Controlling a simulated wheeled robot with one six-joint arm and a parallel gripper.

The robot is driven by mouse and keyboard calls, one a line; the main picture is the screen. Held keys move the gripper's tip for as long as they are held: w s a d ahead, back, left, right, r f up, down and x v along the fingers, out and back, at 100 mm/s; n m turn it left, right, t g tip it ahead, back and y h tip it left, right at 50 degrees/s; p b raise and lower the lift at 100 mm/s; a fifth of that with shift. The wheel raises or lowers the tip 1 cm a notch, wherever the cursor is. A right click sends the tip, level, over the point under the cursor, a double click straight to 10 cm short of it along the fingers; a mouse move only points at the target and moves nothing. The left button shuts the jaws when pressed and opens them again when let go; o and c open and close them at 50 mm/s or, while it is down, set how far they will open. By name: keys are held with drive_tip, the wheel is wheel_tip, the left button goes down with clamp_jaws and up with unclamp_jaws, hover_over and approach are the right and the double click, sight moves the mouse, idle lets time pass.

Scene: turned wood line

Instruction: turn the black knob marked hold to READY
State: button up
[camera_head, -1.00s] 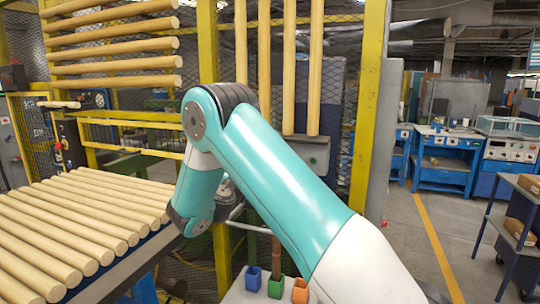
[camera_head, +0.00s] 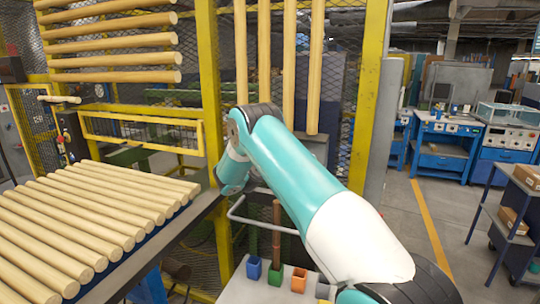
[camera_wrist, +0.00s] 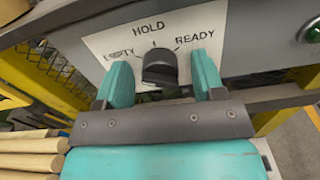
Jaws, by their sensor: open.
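The black knob (camera_wrist: 160,66) sits on a white label plate (camera_wrist: 118,40) in the wrist view. The plate reads EMPTY at left, HOLD at top and READY at right, with a short tick line at each word. There is a gap between the knob and each finger. In the head view my arm hides the gripper and the knob.
A green lamp or button (camera_wrist: 312,32) is at the panel's upper right. Wooden rods (camera_head: 95,215) lie on a rack at left. Small blue, green and orange bins (camera_head: 299,280) stand on a ledge below my arm. A yellow post (camera_head: 208,90) rises beside my arm.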

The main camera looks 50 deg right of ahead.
drive_tip(key=c, duration=0.9)
